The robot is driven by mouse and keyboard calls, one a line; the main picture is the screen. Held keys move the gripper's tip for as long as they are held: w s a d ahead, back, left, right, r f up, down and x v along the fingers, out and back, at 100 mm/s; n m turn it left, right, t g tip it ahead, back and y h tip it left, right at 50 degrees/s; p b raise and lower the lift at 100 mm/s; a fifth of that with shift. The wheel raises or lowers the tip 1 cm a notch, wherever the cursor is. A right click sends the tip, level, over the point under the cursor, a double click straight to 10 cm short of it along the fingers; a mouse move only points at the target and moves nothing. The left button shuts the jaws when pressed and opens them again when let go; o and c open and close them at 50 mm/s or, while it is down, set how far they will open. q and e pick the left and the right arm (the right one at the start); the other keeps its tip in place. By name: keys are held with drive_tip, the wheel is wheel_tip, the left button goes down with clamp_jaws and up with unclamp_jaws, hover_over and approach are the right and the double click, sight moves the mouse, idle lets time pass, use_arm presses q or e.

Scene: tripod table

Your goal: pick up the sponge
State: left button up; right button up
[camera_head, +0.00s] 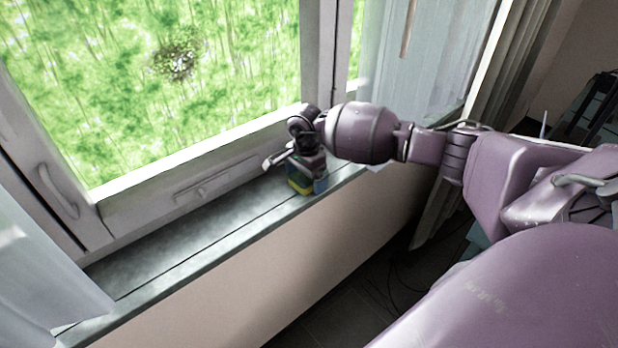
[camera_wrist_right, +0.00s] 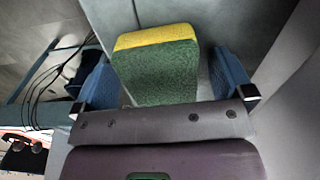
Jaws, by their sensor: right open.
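The sponge (camera_head: 301,188) is a small block that stands on the window sill, below my right gripper (camera_head: 296,168). In the right wrist view the sponge (camera_wrist_right: 157,72) shows a green face and a yellow strip along its top. My right gripper (camera_wrist_right: 163,75) is open, with one blue finger on each side of the sponge. A gap shows between the sponge and the right-hand finger; on the left I cannot tell whether they touch. In the head view the gripper hides part of the sponge. My left gripper is not in view.
The narrow grey sill (camera_head: 190,246) runs below the closed window and is bare to the left. The window frame (camera_head: 200,190) rises close behind the gripper. Pale curtains hang at the lower left (camera_head: 40,270) and upper right (camera_head: 425,60). Dark cables (camera_wrist_right: 42,85) show beyond the sill.

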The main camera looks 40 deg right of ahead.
drive_tip(key=shift+r, duration=0.1)
drive_tip(key=c, duration=1)
drive_tip(key=shift+r, duration=0.1)
wheel_tip(320, 180, up, 20)
drive_tip(key=shift+p, duration=0.45)
